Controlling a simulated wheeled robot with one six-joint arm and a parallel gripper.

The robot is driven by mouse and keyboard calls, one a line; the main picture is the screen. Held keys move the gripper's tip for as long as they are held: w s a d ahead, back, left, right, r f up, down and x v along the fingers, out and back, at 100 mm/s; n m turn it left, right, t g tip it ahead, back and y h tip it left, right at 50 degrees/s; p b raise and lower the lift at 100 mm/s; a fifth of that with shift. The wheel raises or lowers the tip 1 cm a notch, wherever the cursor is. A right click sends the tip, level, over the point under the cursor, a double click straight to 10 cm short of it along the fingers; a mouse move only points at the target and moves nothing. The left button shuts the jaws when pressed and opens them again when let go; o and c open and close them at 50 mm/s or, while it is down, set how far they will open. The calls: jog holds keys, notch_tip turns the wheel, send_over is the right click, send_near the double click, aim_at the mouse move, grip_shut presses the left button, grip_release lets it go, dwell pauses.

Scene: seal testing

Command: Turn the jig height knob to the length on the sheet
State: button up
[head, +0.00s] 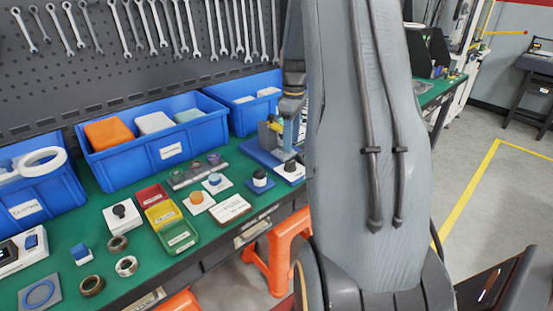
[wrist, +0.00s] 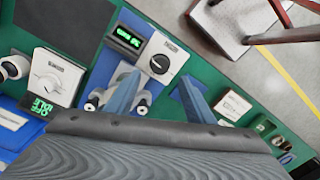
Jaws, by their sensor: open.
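In the wrist view, a black knob (wrist: 159,64) sits on a white labelled box beside a green-lit display (wrist: 126,38). A second white box has a pale dial (wrist: 47,83) with a green readout below it. The labels are too small to read, so I cannot tell which is the jig height knob. A card with print (wrist: 232,106) lies at the right; a printed card (head: 230,208) also shows in the head view. My gripper (wrist: 158,98) is open, its two blue-grey fingers apart, near the black knob. In the head view my arm hides part of the bench.
Blue bins (head: 150,135) line the back of the green bench (head: 120,270) below hanging wrenches. Red, yellow and green trays (head: 164,214) and metal rings (head: 91,286) lie on the bench. An orange stool (head: 280,250) stands at its front. Open floor lies right.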

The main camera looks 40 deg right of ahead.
aim_at(290, 162)
jog(key=shift+f+n, duration=0.25)
jog(key=shift+n, duration=0.05)
notch_tip(290, 162, down, 7)
jog(key=shift+s+a+f+p, duration=0.1)
jog(key=shift+a+f+p, duration=0.1)
jog(key=shift+p, duration=0.75)
jog(key=c, duration=1.1)
jog(key=shift+o, duration=0.2)
